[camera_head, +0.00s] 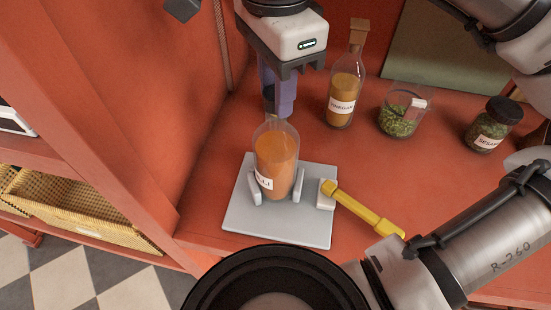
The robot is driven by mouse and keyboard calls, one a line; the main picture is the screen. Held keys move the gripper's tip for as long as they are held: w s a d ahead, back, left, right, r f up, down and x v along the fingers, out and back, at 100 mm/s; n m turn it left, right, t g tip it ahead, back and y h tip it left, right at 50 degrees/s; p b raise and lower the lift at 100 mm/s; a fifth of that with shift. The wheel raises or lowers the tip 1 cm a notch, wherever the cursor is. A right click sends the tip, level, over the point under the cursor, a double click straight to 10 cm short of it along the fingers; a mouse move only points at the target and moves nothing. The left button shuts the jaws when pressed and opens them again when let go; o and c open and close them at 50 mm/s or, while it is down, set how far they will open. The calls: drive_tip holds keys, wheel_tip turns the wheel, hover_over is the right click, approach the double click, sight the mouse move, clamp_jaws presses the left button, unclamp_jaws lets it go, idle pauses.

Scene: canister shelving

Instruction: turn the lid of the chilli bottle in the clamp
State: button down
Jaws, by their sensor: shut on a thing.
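The chilli bottle (276,164) stands upright in the clamp between two light grey jaws on a grey base plate (285,231). It holds orange contents, and its label is partly visible. The clamp has a yellow handle (365,209) pointing to the lower right. My gripper (276,104) comes down from above, directly over the bottle. Its fingers are shut at the bottle's top. The lid is mostly hidden by the fingers, so I cannot see how it sits on the neck.
A vinegar bottle (344,93) with a cork stands behind right of the clamp. Farther right are an open glass of green contents (397,119) and a dark-lidded sesame jar (485,132). A wooden side wall (170,100) is close on the left. Wicker baskets (75,207) sit lower left.

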idle(0.5)
drive_tip(key=shift+n, duration=1.1)
drive_tip(key=n+p, duration=0.2)
drive_tip(key=n, duration=0.1)
drive_tip(key=shift+r, duration=0.25)
drive_tip(key=shift+n+p, duration=0.45)
drive_tip(key=shift+n, duration=0.35)
drive_tip(key=n+p, duration=0.1)
drive_tip(key=n, duration=0.3)
drive_tip(key=shift+f, duration=0.15)
drive_tip(key=n+p, duration=0.1)
drive_tip(key=n, duration=0.2)
drive_tip(key=shift+f+n, duration=0.15)
drive_tip(key=shift+n, duration=0.25)
